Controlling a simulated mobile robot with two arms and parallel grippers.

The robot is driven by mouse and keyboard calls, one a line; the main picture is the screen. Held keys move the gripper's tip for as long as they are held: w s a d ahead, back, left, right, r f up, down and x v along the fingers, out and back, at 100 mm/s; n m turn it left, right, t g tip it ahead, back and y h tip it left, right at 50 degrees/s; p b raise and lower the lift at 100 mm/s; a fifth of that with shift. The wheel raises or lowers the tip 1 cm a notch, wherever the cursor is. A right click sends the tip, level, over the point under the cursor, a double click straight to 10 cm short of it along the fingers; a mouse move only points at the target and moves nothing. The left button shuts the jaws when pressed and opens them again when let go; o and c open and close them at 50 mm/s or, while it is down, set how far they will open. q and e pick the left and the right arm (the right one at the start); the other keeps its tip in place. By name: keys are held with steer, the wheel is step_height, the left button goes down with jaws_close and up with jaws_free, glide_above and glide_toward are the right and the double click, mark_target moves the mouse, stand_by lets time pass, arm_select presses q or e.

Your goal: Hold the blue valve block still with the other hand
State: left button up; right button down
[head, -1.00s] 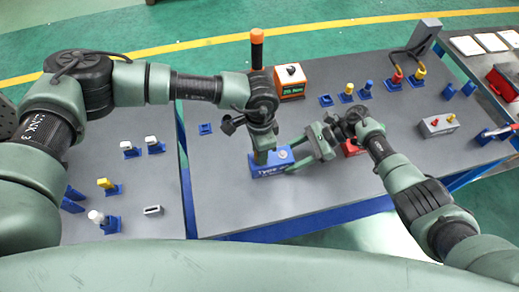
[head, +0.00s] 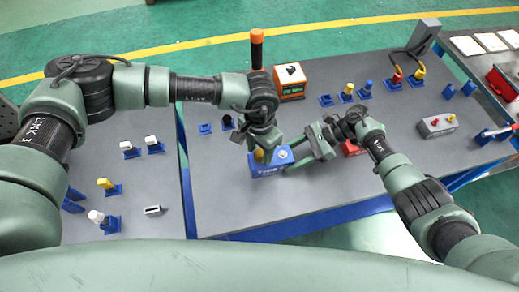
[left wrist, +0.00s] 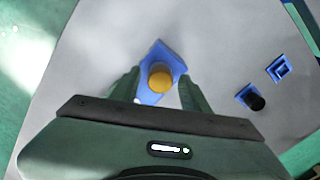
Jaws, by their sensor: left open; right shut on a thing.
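The blue valve block (head: 270,170) lies on the grey table with a yellow cylinder (head: 259,157) standing up from its left part and a small pale round part beside it. My right gripper (head: 293,163) is shut at the right end of the block; its fingertips are partly hidden. My left gripper (head: 261,142) is open just above the yellow cylinder. In the left wrist view the yellow cylinder (left wrist: 160,78) shows between the two open fingers, with the blue block (left wrist: 168,57) under it.
An orange box (head: 290,82) stands behind the block. A red block (head: 353,149) is partly hidden by my right gripper. A grey box (head: 438,126) with knobs stands at the right. The table in front of the blue block is clear.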

arm_select(q)
steer(key=n, duration=1)
steer(key=shift+n, duration=0.4)
steer(key=n, duration=1)
